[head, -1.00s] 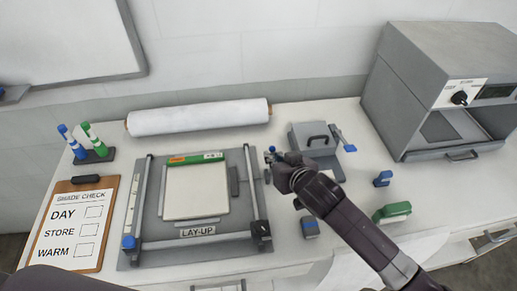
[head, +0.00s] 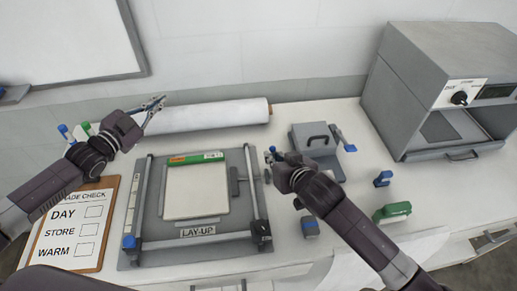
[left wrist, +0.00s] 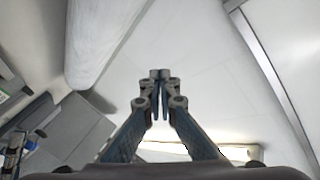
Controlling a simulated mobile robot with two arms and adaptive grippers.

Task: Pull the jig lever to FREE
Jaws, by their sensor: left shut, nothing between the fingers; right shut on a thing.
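The grey LAY-UP jig (head: 152,205) lies on the bench with a pale sheet (head: 196,192) on its plate and a green-and-orange strip (head: 196,158) along the top. A small grey block (head: 235,181) sits at the plate's right side. My right gripper (head: 271,157) is at the jig's upper right edge, shut on a small blue-topped part that it mostly hides; I cannot tell surely if this is the lever. My left gripper (head: 157,104) is shut and empty, raised above the bench left of the white roll. Its closed fingers show in the left wrist view (left wrist: 160,76).
The white roll (head: 215,115) lies behind the jig. The shade check clipboard (head: 75,235) is at left. A grey box with a handle (head: 318,140), a blue-and-grey block (head: 310,227), a green block (head: 393,211) and the press (head: 420,85) are at right.

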